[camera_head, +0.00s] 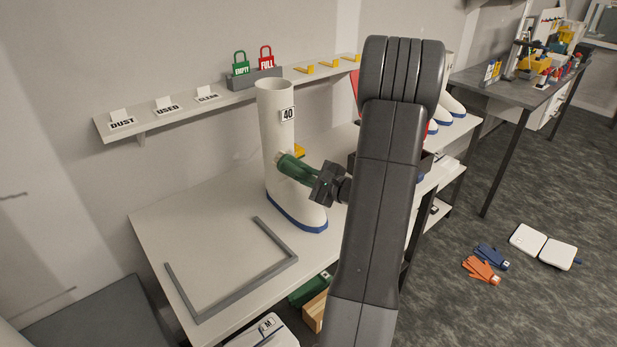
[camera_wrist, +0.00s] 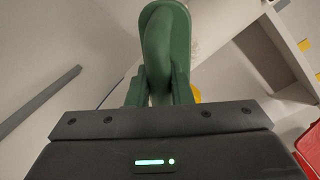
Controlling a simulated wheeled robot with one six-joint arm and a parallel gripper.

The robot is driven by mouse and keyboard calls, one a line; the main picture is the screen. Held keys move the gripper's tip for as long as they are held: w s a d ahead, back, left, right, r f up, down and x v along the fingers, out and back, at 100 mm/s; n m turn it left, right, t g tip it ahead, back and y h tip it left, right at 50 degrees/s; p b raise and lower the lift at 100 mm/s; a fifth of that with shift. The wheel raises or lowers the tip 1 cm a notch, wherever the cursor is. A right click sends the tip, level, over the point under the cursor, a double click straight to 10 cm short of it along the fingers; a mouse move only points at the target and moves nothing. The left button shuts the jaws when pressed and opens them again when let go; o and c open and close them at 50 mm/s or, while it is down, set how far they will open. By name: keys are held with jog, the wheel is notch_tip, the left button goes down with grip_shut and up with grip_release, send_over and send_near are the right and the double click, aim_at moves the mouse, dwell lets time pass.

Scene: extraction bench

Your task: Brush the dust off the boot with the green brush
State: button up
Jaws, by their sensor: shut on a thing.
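A tall white boot (camera_head: 277,130) with a blue sole and a "40" label stands upright on the white bench (camera_head: 165,230). My gripper (camera_head: 313,178) is at the right side of the boot's shaft, shut on the green brush (camera_head: 294,167). The brush's far end is at the boot's shaft; I cannot tell whether it touches. In the wrist view the green brush (camera_wrist: 166,50) extends away from the jaws and hides much of what is beyond it. A faint speckled patch shows beside the brush there.
A grey three-sided frame (camera_head: 240,281) lies on the bench's front left. A wall shelf (camera_head: 150,123) holds cards reading DUST, USED and CLEAN, plus green and red tags. A dark tray and more boots (camera_head: 450,108) stand to the right, partly behind my arm.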

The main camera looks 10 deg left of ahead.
jog(key=shift+b+x, duration=0.3)
jog(key=shift+x, duration=0.65)
dwell(0.6)
jog(key=shift+w+r, duration=0.15)
jog(key=shift+w+d+b, duration=0.4)
jog(key=shift+w+d, duration=0.9)
jog(key=shift+w, duration=0.25)
jog(key=shift+a+b, duration=0.1)
jog(key=shift+b, duration=0.3)
jog(key=shift+s, duration=0.1)
